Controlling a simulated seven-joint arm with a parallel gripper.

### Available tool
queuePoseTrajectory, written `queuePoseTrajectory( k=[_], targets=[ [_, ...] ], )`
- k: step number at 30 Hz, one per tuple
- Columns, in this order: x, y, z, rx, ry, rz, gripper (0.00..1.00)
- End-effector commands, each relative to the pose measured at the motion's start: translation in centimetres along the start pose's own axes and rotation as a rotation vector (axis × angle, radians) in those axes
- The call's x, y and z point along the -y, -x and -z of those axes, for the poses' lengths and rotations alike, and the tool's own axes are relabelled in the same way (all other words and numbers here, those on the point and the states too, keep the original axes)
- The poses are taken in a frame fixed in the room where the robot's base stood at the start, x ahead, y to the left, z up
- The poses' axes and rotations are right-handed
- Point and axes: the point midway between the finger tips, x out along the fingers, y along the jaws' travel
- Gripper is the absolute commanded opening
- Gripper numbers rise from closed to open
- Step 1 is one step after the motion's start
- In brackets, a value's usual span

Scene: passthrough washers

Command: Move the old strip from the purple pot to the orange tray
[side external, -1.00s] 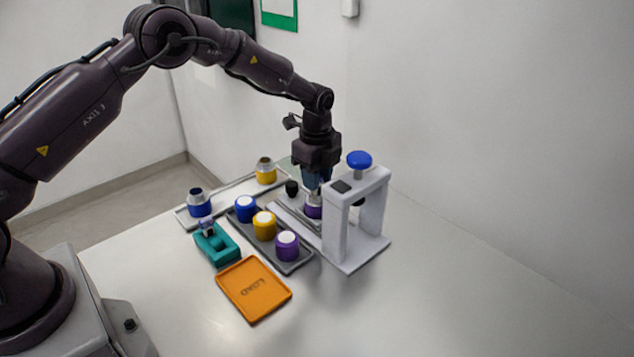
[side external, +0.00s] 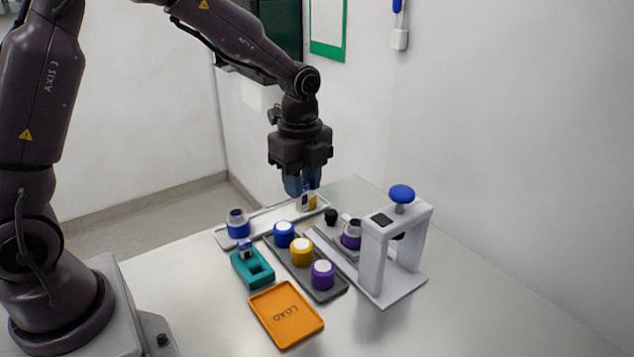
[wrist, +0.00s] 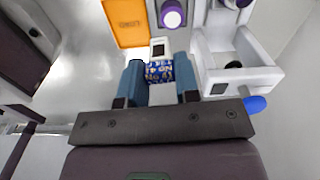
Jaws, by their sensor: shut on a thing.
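My gripper (side external: 302,190) is shut on a small strip (side external: 304,203), which hangs below the fingers, pale with a dark patch. In the wrist view, the strip (wrist: 160,68) shows a blue patterned part between the blue fingers and a white end with a dark square. The open purple pot (side external: 351,236) with a grey neck stands beside the white press, apart from my gripper.
A grey rack (side external: 330,292) holds blue, yellow and purple white-topped caps. A teal holder (side external: 252,268) stands left of it. The white press (side external: 371,262) with a blue knob stands right.

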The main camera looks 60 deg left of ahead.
Motion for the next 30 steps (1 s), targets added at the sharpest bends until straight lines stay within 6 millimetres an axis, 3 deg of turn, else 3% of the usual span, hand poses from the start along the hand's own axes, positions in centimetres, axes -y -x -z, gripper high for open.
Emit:
queuePoseTrajectory(
  k=[30],
  targets=[
    [-0.2,4.9,0.0,0.0,0.0,0.001,0.08]
  ],
)
